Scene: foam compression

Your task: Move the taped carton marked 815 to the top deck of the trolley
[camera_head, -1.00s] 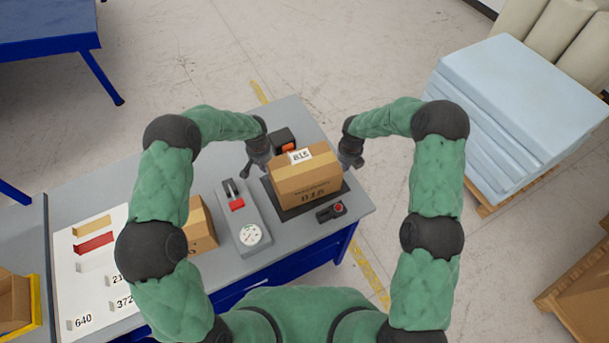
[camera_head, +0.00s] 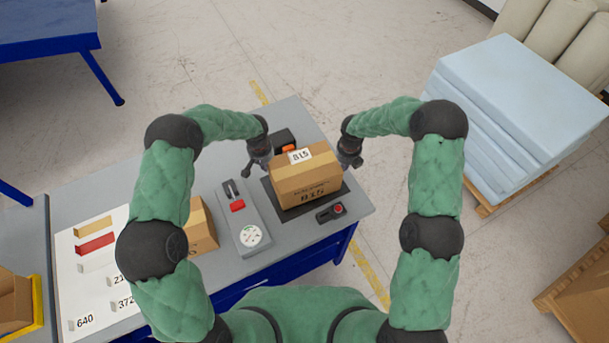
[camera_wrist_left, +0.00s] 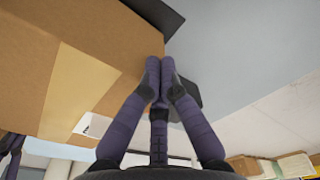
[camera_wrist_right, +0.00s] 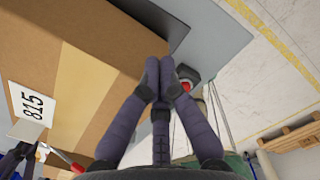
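The taped brown carton marked 815 (camera_head: 306,182) sits upright over a dark plate (camera_head: 347,190) near the bench's right end. Its number shows on the top label and the near face; the label also shows in the right wrist view (camera_wrist_right: 34,108). My left gripper (camera_head: 258,163) is at its left side and my right gripper (camera_head: 352,158) at its right side. In the wrist views, the left fingertips (camera_wrist_left: 160,75) and right fingertips (camera_wrist_right: 160,75) are closed together against or very near the carton's sides. Actual contact is hard to tell. I cannot identify the trolley in view.
The grey bench (camera_head: 300,120) also holds a gauge device (camera_head: 243,215), a red-button box (camera_head: 331,212), a second carton (camera_head: 201,228) and a sheet with numbers (camera_head: 95,270). A blue table (camera_head: 50,30) stands upper left. Pale foam sheets (camera_head: 520,100) stand at right.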

